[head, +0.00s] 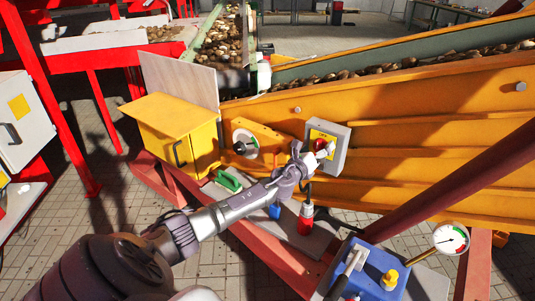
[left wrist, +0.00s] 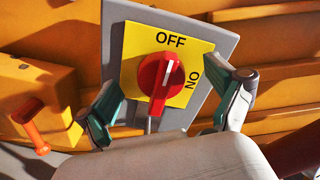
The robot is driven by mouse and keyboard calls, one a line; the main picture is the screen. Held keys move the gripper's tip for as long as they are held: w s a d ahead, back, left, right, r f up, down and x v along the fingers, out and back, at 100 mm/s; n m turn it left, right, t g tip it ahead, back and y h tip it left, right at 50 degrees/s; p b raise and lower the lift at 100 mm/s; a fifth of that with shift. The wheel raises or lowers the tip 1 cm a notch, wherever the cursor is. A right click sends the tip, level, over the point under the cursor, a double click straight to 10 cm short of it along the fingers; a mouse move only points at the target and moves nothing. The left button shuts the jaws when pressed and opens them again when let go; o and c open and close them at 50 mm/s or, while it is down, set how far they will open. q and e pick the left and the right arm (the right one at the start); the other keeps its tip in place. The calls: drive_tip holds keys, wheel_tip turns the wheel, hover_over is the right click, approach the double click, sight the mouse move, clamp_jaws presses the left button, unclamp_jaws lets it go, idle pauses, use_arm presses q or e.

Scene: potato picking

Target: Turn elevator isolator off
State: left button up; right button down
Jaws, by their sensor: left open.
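The elevator isolator is a grey box (head: 343,148) with a yellow plate on the orange elevator side. In the left wrist view its yellow plate (left wrist: 134,52) reads OFF at the top and ON at the right. Its round red knob (left wrist: 150,82) has a white mark pointing up at OFF. My left gripper (left wrist: 170,103) is open, with one finger on each side of the knob and a visible gap to it. In the head view the left gripper (head: 311,154) is in front of the box and partly covers it. My right gripper is in neither view.
A yellow cabinet (head: 180,140) and a round dial switch (head: 245,144) are left of the isolator. A blue control box (head: 370,275) with a lever and a gauge (head: 451,238) are at the lower right.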

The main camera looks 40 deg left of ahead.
use_arm(q)
drive_tip(key=m, duration=0.2)
drive_tip(key=m+p, duration=0.1)
drive_tip(key=m, duration=0.1)
drive_tip(key=m+p, duration=0.1)
drive_tip(key=m, duration=0.1)
drive_tip(key=shift+s+d, duration=0.15)
drive_tip(key=shift+s, duration=0.25)
drive_tip(key=s+d, duration=0.2)
drive_tip(key=s, duration=1.1)
drive_tip(key=s+a+f+n+g, duration=0.1)
drive_tip(key=f+n, duration=0.3)
drive_tip(key=f, duration=0.5)
drive_tip(key=s+a+f+n+g+y, duration=0.1)
drive_tip(key=s+f+n+g, duration=0.2)
drive_tip(key=f, duration=0.6)
drive_tip(key=s+a+f+n+g+b, duration=0.1)
drive_tip(key=s+f+n+g, duration=0.2)
drive_tip(key=f, duration=0.6)
drive_tip(key=shift+s+a+f+n, duration=0.2)
drive_tip(key=shift+s+a+n, duration=0.1)
drive_tip(key=shift+s+n, duration=0.6)
drive_tip(key=shift+w, duration=0.15)
